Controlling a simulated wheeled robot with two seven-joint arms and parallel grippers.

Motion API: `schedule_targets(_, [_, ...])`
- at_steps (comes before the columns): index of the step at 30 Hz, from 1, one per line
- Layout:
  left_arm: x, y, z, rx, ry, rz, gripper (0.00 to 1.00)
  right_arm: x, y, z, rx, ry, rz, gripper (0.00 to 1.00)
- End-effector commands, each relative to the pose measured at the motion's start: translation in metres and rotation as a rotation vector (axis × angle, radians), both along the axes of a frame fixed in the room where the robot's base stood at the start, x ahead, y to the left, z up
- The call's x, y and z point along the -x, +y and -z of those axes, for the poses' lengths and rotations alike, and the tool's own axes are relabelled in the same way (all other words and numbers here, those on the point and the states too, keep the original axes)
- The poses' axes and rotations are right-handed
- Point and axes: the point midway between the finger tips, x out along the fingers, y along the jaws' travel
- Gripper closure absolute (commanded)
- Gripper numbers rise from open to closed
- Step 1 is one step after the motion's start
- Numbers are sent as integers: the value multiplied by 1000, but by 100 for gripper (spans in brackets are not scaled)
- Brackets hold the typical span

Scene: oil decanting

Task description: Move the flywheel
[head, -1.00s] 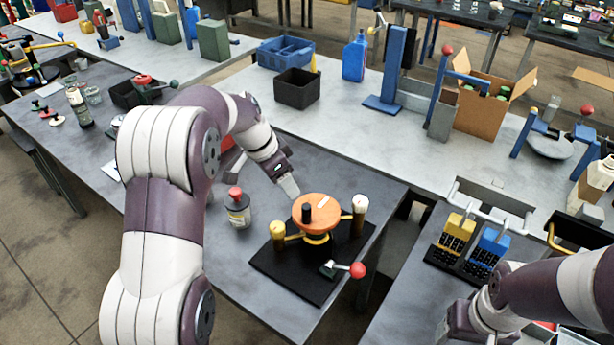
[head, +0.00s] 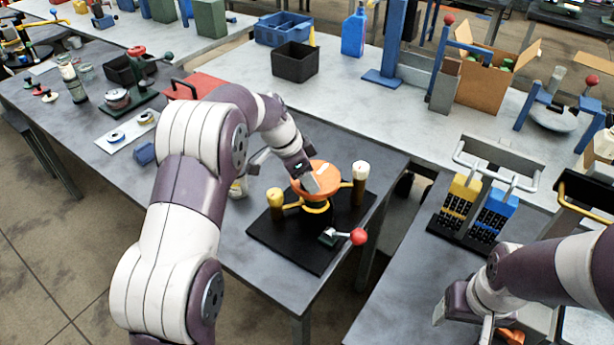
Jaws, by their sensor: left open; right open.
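The flywheel is an orange disc (head: 330,172) on top of a fixture with a black base plate (head: 285,242), on the near table. A yellow-topped post (head: 275,198) and a white-topped post (head: 360,172) stand beside it. A lever with a red ball (head: 358,237) is at the front. My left gripper (head: 322,186) is over the disc and hides its middle, with the black knob out of sight. Whether it touches the disc, I cannot tell. The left gripper is open. My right gripper (head: 464,320) is open at the bottom right, away from the flywheel.
A yellow block (head: 461,193) and a blue block (head: 494,214) stand in a rack on the right table. A black bin (head: 295,62) and cardboard box (head: 478,85) are on the table behind. My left arm hides part of the near table. The bench right of the fixture is clear.

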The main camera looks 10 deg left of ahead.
Motion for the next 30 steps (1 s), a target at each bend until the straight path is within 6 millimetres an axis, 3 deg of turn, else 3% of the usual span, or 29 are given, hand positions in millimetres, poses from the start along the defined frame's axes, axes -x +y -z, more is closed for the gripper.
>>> schedule_targets(6, [0, 0, 1, 0, 0, 0, 52, 0, 0, 0, 0, 1, 0, 31])
schedule_targets(10, [0, 0, 1, 0, 0, 0, 94, 0, 0, 0, 0, 1, 0, 31])
schedule_targets(11, [0, 0, 0, 0, 0, 0, 100, 0, 0, 0, 0, 1, 0, 31])
schedule_targets(23, [0, -2, 0, 1, -1, -33, 100, 0, 0, 2, 0, 1, 0, 31])
schedule_targets(30, [1, -8, 0, 1, -2, -166, 100, 0, 0, 5, 0, 0, 0, 31])
